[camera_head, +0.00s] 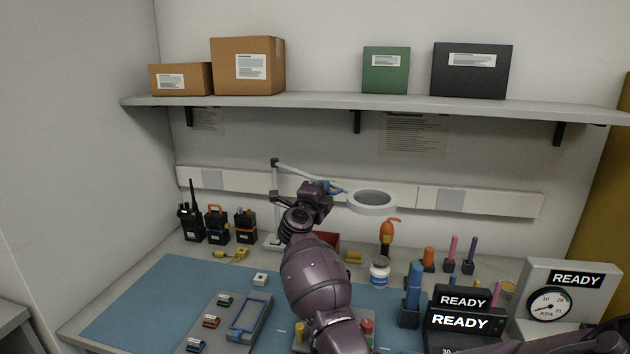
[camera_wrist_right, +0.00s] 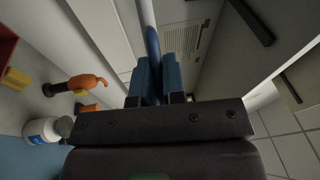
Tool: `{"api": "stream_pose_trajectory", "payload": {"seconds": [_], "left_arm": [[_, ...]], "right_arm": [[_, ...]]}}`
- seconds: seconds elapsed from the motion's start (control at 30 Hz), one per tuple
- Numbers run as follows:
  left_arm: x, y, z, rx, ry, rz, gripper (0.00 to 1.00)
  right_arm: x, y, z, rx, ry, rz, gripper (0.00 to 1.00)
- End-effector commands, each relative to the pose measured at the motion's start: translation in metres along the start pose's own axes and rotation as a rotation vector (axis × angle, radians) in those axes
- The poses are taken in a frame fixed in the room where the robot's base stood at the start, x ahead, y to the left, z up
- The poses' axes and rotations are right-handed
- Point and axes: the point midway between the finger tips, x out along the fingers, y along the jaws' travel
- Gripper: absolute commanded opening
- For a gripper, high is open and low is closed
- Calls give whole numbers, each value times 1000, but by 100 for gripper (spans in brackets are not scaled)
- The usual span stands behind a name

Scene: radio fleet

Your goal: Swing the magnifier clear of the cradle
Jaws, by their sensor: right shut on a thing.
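The magnifier (camera_head: 372,210) has a round grey-white ring head on a pale jointed arm, with its post at the back of the bench. My right gripper (camera_head: 328,187) is shut on the magnifier's arm, left of the ring. In the right wrist view the blue fingers (camera_wrist_right: 158,78) close around the grey-blue rod (camera_wrist_right: 151,38). The ring hangs above the back of the bench, over the area of the white bottle. A grey fixture with a blue frame (camera_head: 263,303), possibly the cradle, lies on the blue mat, left of my arm and apart from the ring. My left gripper is out of view.
Radios (camera_head: 190,224) stand at the back left. A white bottle (camera_head: 379,271) and an orange-handled tool (camera_head: 389,232) stand right of my arm. READY displays (camera_head: 460,321) and a gauge box (camera_head: 551,300) fill the right. A shelf (camera_head: 330,101) with boxes runs above. The left mat (camera_head: 140,305) is clear.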

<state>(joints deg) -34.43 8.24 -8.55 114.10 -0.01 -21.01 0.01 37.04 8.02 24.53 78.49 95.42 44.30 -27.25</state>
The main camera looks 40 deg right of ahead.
Motion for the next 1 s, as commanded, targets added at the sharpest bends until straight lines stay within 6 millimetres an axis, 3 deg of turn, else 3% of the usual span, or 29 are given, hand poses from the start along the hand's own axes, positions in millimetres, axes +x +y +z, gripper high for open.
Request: {"api": "stream_pose_trajectory", "payload": {"seconds": [0.03, 0.5, 0.8, 1.0], "left_arm": [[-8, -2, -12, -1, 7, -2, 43], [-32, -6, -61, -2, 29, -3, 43], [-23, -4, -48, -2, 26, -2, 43], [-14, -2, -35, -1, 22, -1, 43]], "right_arm": [[10, -12, -6, 8, -24, -10, 0], [80, 8, -32, 52, -315, -31, 0], [120, 20, -36, 83, -478, -44, 0], [137, 24, -35, 96, -547, -48, 0]]}}
